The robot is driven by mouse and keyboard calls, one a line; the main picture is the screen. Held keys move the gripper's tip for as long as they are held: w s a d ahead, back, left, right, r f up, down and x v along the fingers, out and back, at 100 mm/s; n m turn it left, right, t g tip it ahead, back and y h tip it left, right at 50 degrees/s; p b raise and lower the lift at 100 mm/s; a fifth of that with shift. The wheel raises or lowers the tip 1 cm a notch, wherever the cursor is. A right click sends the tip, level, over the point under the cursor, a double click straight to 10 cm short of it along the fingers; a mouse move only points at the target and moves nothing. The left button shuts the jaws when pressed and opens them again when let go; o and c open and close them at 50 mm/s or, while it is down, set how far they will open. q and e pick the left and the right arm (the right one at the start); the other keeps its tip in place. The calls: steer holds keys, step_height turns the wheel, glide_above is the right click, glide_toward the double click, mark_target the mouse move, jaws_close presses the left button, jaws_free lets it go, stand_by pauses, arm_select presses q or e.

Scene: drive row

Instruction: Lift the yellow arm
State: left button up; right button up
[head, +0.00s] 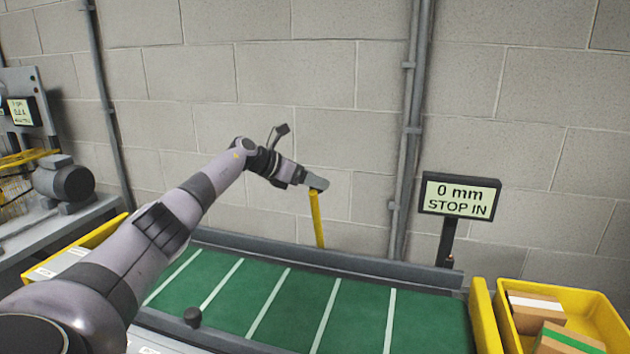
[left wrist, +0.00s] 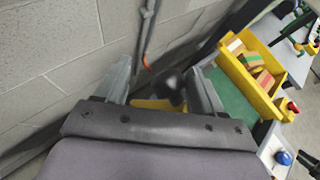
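The yellow arm (head: 317,220) is a thin bar standing nearly upright, leaning slightly left, at the back edge of the green belt. My left gripper (head: 316,182) is at its upper end in the head view. In the left wrist view the two fingers of my left gripper (left wrist: 160,86) stand wide apart. A yellow patch, probably part of the yellow arm (left wrist: 152,104), shows low between them, with a dark blurred shape beside it. I cannot tell whether the fingers touch the bar. My right gripper is in neither view.
The green belt (head: 255,295) with white cross lines lies in front. A display (head: 459,195) reads "0 mm STOP IN". A yellow bin (head: 603,312) with boxes stands at right. A grey pipe (head: 409,140) runs up the block wall behind. A motor (head: 72,182) sits at left.

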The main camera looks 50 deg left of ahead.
arm_select(q)
steer(key=b+v, duration=0.1)
steer(key=v, duration=0.5)
steer(key=shift+r, duration=0.15)
stand_by(0.5)
